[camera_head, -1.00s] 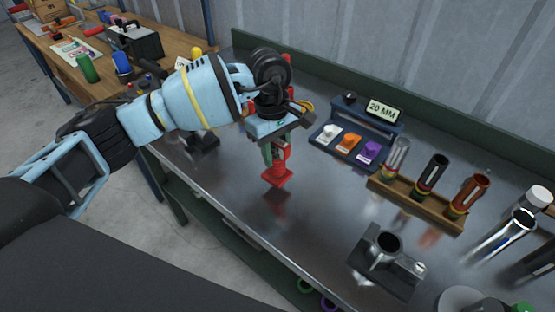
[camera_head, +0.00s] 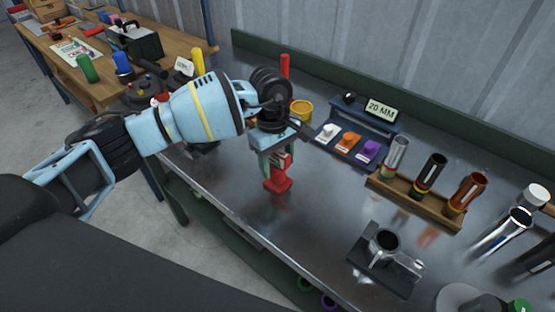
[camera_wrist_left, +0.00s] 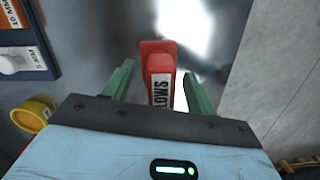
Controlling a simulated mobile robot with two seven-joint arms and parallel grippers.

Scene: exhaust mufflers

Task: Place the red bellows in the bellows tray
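A red piece, which I take for the red bellows (camera_head: 277,184), is low over the steel bench below my left gripper (camera_head: 277,160). In the left wrist view the red bellows (camera_wrist_left: 158,62) carries a white label whose visible letters end in "LOWS". The green fingers of my left gripper (camera_wrist_left: 160,80) stand on either side of it, with a narrow gap on each side, so the gripper looks open around it. The head view does not show clearly whether the piece touches the bench. I cannot pick out the bellows tray. My right gripper is not in view.
A blue stand (camera_head: 350,148) with white, orange and purple pieces and a "20 MM" sign is at the back. A wooden rack (camera_head: 415,203) holds tubes. A dark tray (camera_head: 370,279) bears a metal cup. A yellow tin (camera_head: 301,112) is behind the gripper. Mid-bench is clear.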

